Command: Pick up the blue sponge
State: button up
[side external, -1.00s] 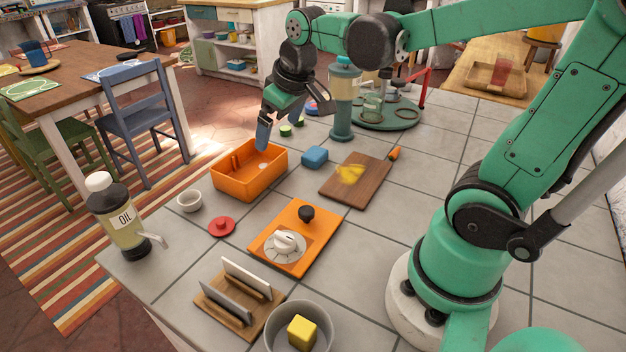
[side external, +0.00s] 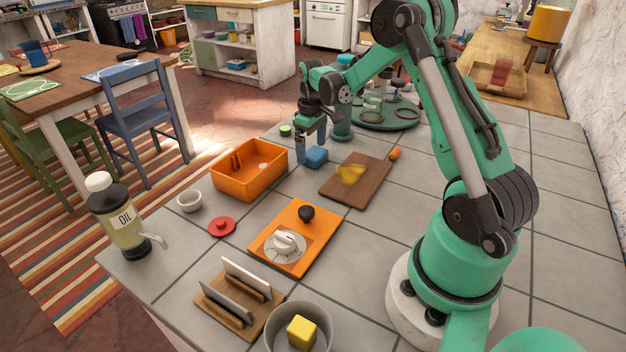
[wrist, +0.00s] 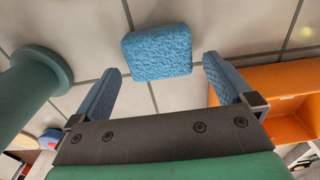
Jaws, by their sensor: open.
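The blue sponge (side external: 316,157) lies on the grey tiled counter, between the orange bin and the wooden cutting board. In the wrist view the sponge (wrist: 157,53) is a rounded textured block, ahead of and between the two blue fingers. My gripper (side external: 310,152) is low over the counter at the sponge, fingers pointing down. In the wrist view my gripper (wrist: 160,85) is open with nothing between its fingertips. The sponge appears apart from both fingers there.
The orange bin (side external: 228,183) stands close on the left. A green cylinder (wrist: 32,85) is close on the other side in the wrist view. The cutting board (side external: 338,190) with a yellow item lies to the right. An orange panel (side external: 290,262) with a knob is nearer the camera.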

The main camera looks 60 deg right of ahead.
aim_at(311, 151)
jog(key=shift+f, duration=0.5)
jog(key=c, duration=1.3)
jog(key=shift+o, duration=0.2)
jog(key=shift+r, duration=0.1)
notch_tip(311, 151, up, 20)
